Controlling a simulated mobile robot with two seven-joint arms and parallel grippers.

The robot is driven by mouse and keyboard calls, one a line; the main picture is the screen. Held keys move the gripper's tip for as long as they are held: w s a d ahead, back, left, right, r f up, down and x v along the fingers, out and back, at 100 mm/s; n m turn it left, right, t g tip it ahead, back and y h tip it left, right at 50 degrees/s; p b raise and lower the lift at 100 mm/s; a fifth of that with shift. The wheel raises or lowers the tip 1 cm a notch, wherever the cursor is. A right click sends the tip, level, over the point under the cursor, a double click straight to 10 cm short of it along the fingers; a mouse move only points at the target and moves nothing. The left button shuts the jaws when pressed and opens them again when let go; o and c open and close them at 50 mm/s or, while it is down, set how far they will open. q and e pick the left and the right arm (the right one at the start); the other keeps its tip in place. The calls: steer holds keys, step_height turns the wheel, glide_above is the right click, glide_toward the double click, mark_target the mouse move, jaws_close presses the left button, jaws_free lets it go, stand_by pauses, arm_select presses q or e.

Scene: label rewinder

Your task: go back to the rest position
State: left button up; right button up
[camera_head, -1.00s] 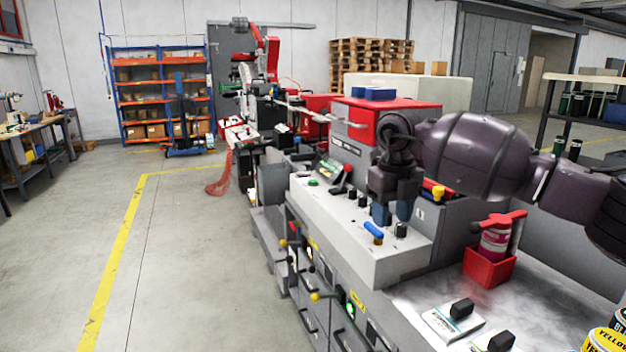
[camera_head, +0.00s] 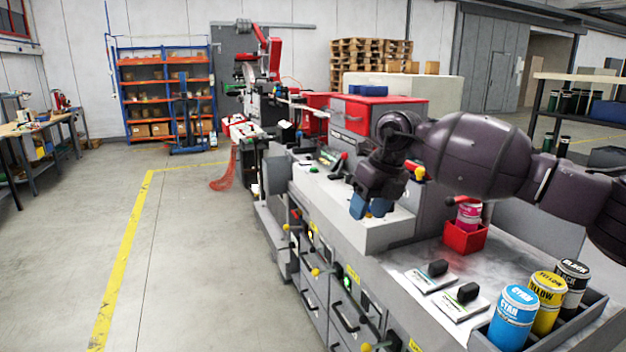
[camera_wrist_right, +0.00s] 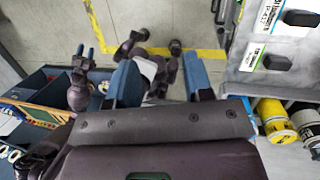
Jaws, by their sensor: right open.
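My right gripper (camera_head: 369,208) hangs above the pale control panel (camera_head: 392,234) of the label machine in the head view, blue fingertips pointing down. Its fingers are apart with nothing between them. The same gripper (camera_wrist_right: 162,80) shows open and empty in the right wrist view, over the floor and dark parts of my own body. My left gripper is not in the head view.
On the machine's metal top stand a red holder (camera_head: 464,238) with a magenta can (camera_head: 468,216), two black-handled pieces and a dark tray (camera_head: 592,322) with cyan (camera_head: 514,318), yellow (camera_head: 546,300) and black cans (camera_head: 573,283). Open floor (camera_head: 195,270) lies left of the machine.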

steer(key=s+a+r+m+y, duration=0.1)
steer(key=s+a+r+y, duration=0.2)
steer(key=a+r+y, duration=0.4)
steer(key=s+a+r+y, duration=0.3)
steer(key=a+r+y, duration=0.1)
steer(key=a+y, duration=0.45)
steer(key=s+d+f+m+t+h, duration=0.1)
steer(key=d+f+m+t+h, duration=0.65)
steer(key=f+m, duration=0.75)
steer(key=s+d+f+m+t+h, duration=0.2)
steer(key=d+f+m+t+h, duration=0.3)
steer(key=d+f+m+t, duration=0.9)
steer(key=s+d+f+m+g+h, duration=0.2)
steer(key=s+d+f+m+g, duration=0.1)
steer(key=s+f, duration=0.4)
steer(key=s+d+f+m+g+h, duration=0.2)
steer(key=s+d+f+m+g, duration=0.2)
steer(key=s+f, duration=0.4)
steer(key=s+d+f+m+g+h, duration=0.2)
steer(key=s+f, duration=0.6)
steer(key=s, duration=0.4)
steer(key=shift+d+f+m+g, duration=0.15)
steer(key=shift+d+m+g, duration=0.7)
steer(key=shift+g, duration=0.1)
